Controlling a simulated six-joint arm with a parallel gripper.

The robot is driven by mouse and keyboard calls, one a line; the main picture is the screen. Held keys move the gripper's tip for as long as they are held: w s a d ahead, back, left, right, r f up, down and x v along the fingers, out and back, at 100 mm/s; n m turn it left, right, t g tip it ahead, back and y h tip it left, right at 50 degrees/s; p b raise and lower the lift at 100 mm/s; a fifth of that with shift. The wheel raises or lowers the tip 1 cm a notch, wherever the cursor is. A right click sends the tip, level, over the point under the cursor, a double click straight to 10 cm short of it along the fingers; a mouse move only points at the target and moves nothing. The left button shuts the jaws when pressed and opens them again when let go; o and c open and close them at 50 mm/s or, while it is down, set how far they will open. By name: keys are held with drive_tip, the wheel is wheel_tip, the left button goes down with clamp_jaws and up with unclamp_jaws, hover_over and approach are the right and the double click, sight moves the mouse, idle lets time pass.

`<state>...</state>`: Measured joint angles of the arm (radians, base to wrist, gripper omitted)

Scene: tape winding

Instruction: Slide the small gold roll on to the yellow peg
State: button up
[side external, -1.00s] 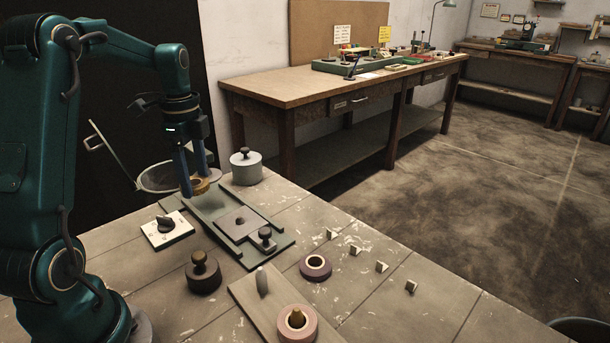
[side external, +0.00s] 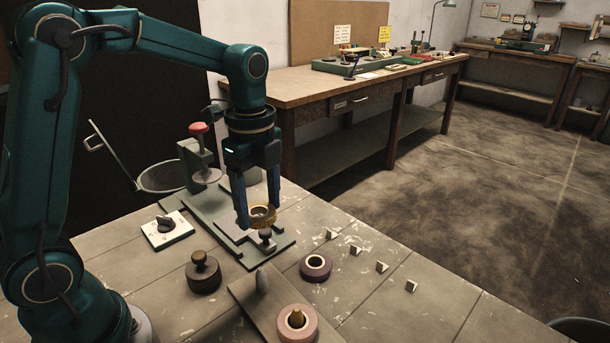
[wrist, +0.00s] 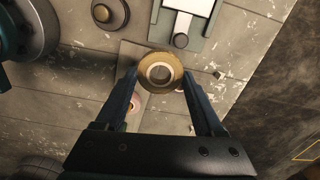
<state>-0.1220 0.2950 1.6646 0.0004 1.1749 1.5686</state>
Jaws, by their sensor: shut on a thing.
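My gripper (side external: 258,212) is shut on the small gold roll (side external: 264,222) and holds it raised above the table, over the near end of the grey metal fixture. In the wrist view the gold roll (wrist: 146,64) sits between the two fingertips with its hole facing the camera. The yellow peg (side external: 297,317) stands on the flat board (side external: 246,291) at the front, apart from the gold roll. A pink roll (side external: 284,329) surrounds the yellow peg, whose tip shows above it.
A purple roll (side external: 315,267) lies on the table right of the board. A dark knobbed weight (side external: 203,275) stands to its left. The fixture (side external: 214,203) has a red-topped press (side external: 199,128).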

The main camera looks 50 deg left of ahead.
sight(298, 312)
drive_tip(key=s+d+m, duration=0.1)
drive_tip(key=d+m, duration=0.1)
drive_tip(key=d, duration=0.2)
drive_tip(key=s+d+m, duration=0.2)
drive_tip(key=d, duration=0.3)
drive_tip(key=s+d+m, duration=0.1)
drive_tip(key=d, duration=0.4)
drive_tip(key=shift+s+f+m, duration=0.2)
drive_tip(key=shift+s+m, duration=0.2)
drive_tip(key=shift+f, duration=1.85)
drive_tip(key=shift+f, duration=1.65)
drive_tip(key=o, duration=1.5)
drive_tip(key=shift+c, duration=0.2)
drive_tip(key=shift+r, duration=3.55)
